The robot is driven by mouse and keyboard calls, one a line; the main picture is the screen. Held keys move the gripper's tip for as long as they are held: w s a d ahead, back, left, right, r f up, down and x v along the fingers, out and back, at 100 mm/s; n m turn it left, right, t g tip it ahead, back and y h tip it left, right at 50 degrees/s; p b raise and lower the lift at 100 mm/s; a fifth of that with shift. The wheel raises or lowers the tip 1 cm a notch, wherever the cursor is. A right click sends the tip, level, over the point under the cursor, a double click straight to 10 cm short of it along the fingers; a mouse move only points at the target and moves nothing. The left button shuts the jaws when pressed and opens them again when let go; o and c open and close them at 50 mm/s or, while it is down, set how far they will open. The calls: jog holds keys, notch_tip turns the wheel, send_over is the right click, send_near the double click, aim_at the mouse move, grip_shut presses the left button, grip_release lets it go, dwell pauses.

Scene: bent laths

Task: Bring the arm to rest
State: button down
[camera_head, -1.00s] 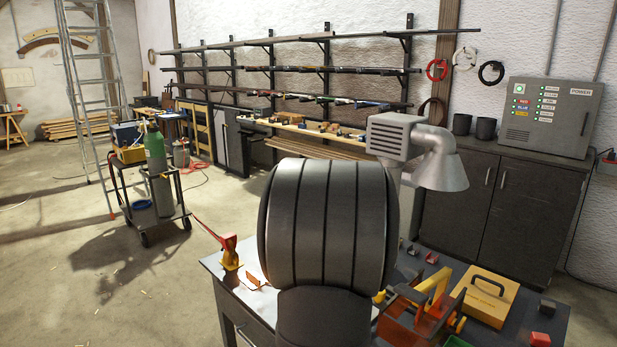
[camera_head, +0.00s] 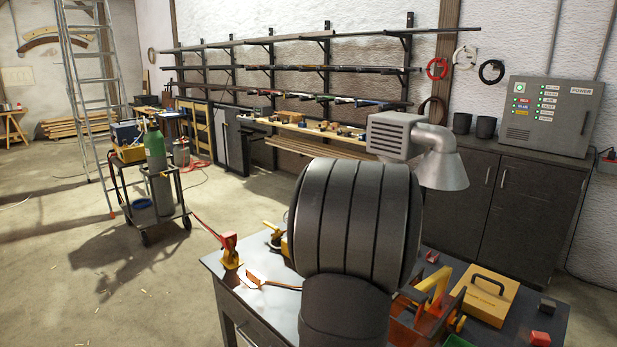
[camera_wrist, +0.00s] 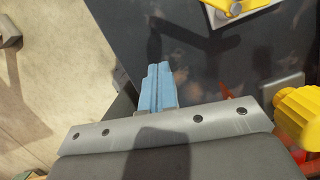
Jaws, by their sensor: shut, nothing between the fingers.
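My gripper (camera_wrist: 157,86) shows in the wrist view as two light blue fingers side by side. They are closed together with nothing between them. They hang over the edge region of the dark worktable (camera_wrist: 205,65), apart from the things on it. In the head view a big grey ribbed link of my arm fills the middle and hides my gripper. The same table (camera_head: 262,312) lies below and behind that link.
On the table are a red-and-yellow tool (camera_head: 230,252), a yellow case (camera_head: 484,294) and an orange-yellow clamp (camera_head: 436,290). A grey lamp or fume hood (camera_head: 443,170) stands behind my arm. A yellow knob (camera_wrist: 301,115) is right of my gripper. Open floor lies left.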

jog(key=shift+s+d+n, duration=0.2)
jog(key=shift+d+n, duration=0.2)
jog(key=shift+n, duration=0.1)
